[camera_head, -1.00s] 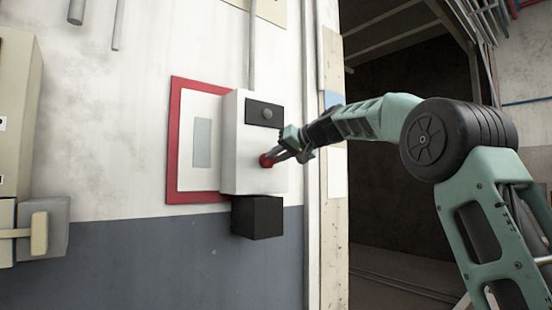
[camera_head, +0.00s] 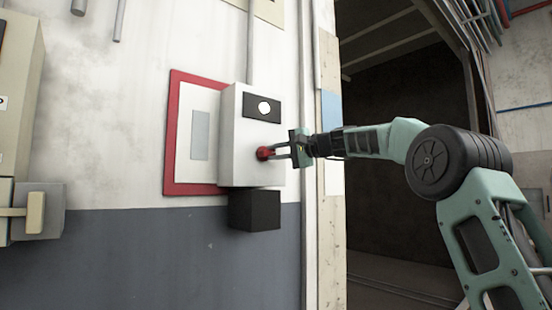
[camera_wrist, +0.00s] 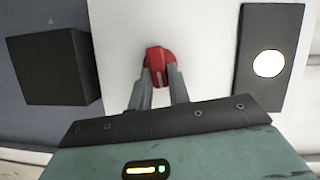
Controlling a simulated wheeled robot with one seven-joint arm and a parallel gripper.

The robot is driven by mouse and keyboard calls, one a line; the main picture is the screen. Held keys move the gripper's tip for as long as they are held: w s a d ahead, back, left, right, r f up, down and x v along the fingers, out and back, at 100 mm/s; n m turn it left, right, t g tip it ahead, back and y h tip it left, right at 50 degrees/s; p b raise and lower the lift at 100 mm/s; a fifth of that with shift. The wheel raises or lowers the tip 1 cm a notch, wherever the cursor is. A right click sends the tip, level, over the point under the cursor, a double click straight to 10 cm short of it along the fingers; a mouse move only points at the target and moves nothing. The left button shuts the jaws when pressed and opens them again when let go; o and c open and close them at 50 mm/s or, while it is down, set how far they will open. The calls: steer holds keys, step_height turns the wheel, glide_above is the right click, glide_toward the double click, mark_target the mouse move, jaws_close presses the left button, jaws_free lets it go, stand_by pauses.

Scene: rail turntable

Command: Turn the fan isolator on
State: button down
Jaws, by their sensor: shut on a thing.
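The fan isolator is a white box (camera_head: 232,160) on the wall, with a red rotary knob (camera_head: 264,153) low on its front. The knob also shows in the wrist view (camera_wrist: 158,66), between my two fingers. My gripper (camera_head: 272,153) is shut on the knob; in the wrist view its fingertips (camera_wrist: 158,80) press on both sides of it. A round lamp (camera_head: 264,108) on a black plate above the knob glows white, and it is bright in the wrist view too (camera_wrist: 268,64).
A red-framed white panel (camera_head: 174,135) lies behind the box. A black block (camera_head: 256,211) sits just under it. A beige cabinet with a lever (camera_head: 35,213) is at the left. A dark doorway (camera_head: 400,200) opens on the right.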

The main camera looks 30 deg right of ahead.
steer(key=shift+d+f+m+t+b, duration=0.1)
steer(key=shift+f+m+t+b, duration=0.2)
steer(key=shift+m+b, duration=0.5)
steer(key=shift+r+m, duration=0.1)
steer(key=shift+m, duration=0.2)
steer(key=c, duration=1.3)
jaws_free()
steer(key=b+v, duration=0.2)
steer(key=v, duration=0.6)
steer(key=b+v, duration=0.2)
steer(key=v, duration=0.7)
steer(key=shift+s+d+f, duration=0.1)
steer(key=shift+d+f, duration=0.15)
steer(key=shift+d, duration=0.05)
